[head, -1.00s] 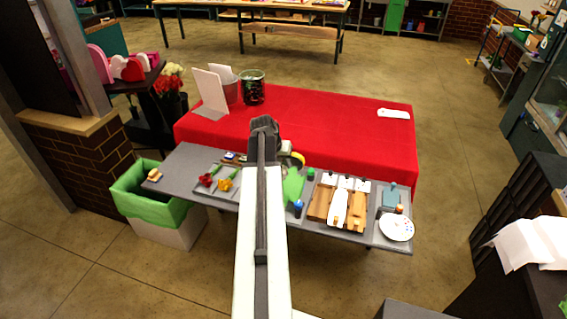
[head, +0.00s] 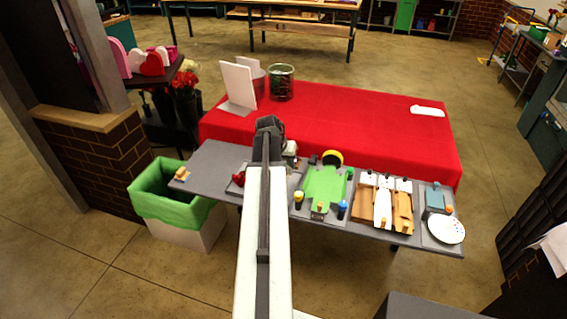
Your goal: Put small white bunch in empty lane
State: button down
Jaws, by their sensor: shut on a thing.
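My gripper (head: 270,126) is at the far end of my arm, above the back edge of the grey table (head: 208,163). Its fingers are mostly hidden behind the arm. A small pale thing (head: 291,148) shows just right of the tip; it seems to be the small white bunch in the shut jaws, but its shape is unclear. A red bunch (head: 239,178) peeks out left of my arm. A wooden rack (head: 404,212) with side-by-side strips, the middle one white, stands on the table's right part. I cannot tell which lane is empty.
A white dotted plate (head: 446,230) is at the right end. A green-lined bin (head: 165,205) stands left. Behind is a red-covered table (head: 370,130).

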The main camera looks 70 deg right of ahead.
jog(key=f+b, duration=0.5)
jog(key=w+f+b, duration=0.1)
jog(key=f+b, duration=0.2)
jog(key=shift+f, duration=0.1)
jog(key=shift+f+b, duration=0.35)
dwell(1.1)
jog(key=shift+a, duration=0.1)
jog(key=c, duration=0.8)
grip_release()
jog(key=shift+r, duration=0.15)
notch_tip(320, 180, up, 7)
jog(key=p, duration=0.7)
